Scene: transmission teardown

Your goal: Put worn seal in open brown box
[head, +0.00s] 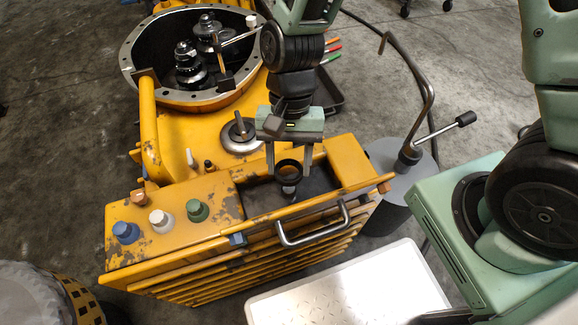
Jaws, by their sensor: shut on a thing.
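My gripper (289,168) points down over the recess in the top of the yellow cabinet, right of the green-capped bottle. Its two fingers are closed on a dark ring, which I take to be the worn seal (288,166). The ring sits between the fingertips. A small grey-purple part (288,190) shows just below the ring; I cannot tell whether it is touching the ring. The inside of the recess is dark and partly hidden by the gripper. I cannot make out an open brown box in this view.
The yellow cabinet (190,256) carries blue, white and green bottles and a front handle (313,229). Behind stands a round housing (130,72) with gears. A grey drum (386,158) with a bent pipe stands right. A pale metal plate (350,290) lies in front.

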